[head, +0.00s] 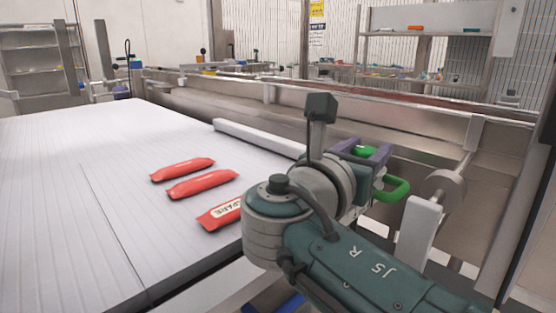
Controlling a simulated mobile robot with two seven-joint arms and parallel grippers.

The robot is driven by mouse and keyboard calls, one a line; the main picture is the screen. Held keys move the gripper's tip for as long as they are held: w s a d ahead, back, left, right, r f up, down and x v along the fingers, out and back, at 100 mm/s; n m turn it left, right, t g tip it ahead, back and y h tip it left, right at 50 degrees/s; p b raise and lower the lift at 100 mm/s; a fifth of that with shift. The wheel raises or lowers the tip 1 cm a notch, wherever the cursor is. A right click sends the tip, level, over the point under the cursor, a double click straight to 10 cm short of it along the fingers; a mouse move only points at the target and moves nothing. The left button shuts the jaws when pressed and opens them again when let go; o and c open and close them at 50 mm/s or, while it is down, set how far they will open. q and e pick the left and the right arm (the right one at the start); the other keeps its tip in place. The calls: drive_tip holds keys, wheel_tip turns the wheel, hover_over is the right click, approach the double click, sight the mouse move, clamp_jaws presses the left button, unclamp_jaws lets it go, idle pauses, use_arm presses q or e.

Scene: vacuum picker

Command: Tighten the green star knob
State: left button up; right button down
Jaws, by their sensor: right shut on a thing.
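The green star knob (364,151) shows as a small green patch beyond my right wrist, right of the picture's middle. My right gripper (363,153) has purple fingers on either side of it and is shut on it. My grey and green right arm comes in from the lower right and hides the knob's lower part and its mount. My left gripper is not in view.
A green curved handle (399,190) is just right of the gripper, by a grey post (418,232). Several red packets (203,184) lie on the white conveyor (60,185) at left. A white rail (258,137) runs along its far edge.

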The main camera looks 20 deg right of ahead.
sight(360, 152)
drive_tip(key=shift+f+m+g+h+b, duration=0.1)
drive_tip(key=shift+m+g+h+b, duration=0.75)
drive_tip(key=shift+g, duration=0.45)
drive_tip(key=shift+b, duration=0.3)
drive_tip(key=shift+c, duration=1.9)
unclamp_jaws()
drive_tip(key=v, duration=0.7)
drive_tip(key=shift+a, duration=0.25)
